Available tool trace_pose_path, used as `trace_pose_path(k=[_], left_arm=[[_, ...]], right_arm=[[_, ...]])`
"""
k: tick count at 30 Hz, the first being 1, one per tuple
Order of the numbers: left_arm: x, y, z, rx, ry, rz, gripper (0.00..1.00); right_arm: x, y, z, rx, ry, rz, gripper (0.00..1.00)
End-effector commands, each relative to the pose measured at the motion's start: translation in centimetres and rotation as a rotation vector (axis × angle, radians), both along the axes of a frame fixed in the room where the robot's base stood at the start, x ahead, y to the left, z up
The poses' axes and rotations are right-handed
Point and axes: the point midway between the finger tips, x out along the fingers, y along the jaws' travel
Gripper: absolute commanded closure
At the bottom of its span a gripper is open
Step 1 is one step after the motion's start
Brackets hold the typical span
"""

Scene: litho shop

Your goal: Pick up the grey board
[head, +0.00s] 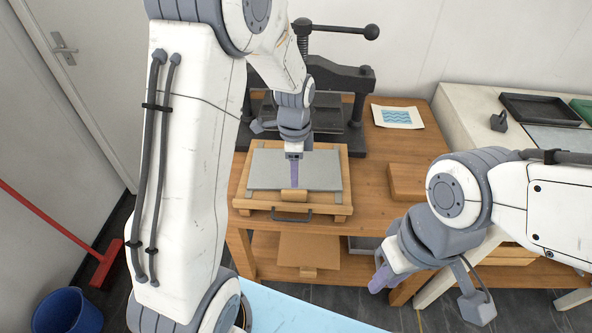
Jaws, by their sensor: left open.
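The grey board (265,172) lies flat on a wooden tray-like frame (245,203) on the wooden table. A small wooden block (294,195) sits at the board's near edge. My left gripper (293,184) is open and points down over the near middle of the board, right at the small block. Its purple fingers overlap the block's far side in this view; I cannot tell whether they touch it. My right gripper (379,280) hangs in front of the table, away from the board; its fingers are seen side-on and their gap does not show.
A black press (345,78) stands behind the board. A printed sheet (398,116) and a wooden block (405,182) lie to the right. A pale counter (455,112) holds a dark tray (540,109). A blue bucket (68,312) and red broom (106,265) stand at left.

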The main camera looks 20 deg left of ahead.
Motion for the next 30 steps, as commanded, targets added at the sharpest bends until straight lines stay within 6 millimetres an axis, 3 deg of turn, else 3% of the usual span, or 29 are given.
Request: trace_pose_path(k=[18, 26, 27, 30], left_arm=[[-0.5, -0.1, -7.2, 0.0, 0.001, 0.0, 0.5], [-0.5, -0.1, -7.6, -0.001, -0.001, 0.0, 0.5], [-0.5, -0.1, -7.6, -0.001, -0.001, 0.0, 0.54], [-0.5, -0.1, -7.5, -0.001, -0.001, 0.0, 0.92]], right_arm=[[0.0, 0.0, 0.6, 0.0, 0.0, 0.0, 0.75], [0.0, 0.0, 0.6, 0.0, 0.0, 0.0, 0.75], [0.0, 0.0, 0.6, 0.0, 0.0, 0.0, 0.75], [0.0, 0.0, 0.6, 0.0, 0.0, 0.0, 0.75]])
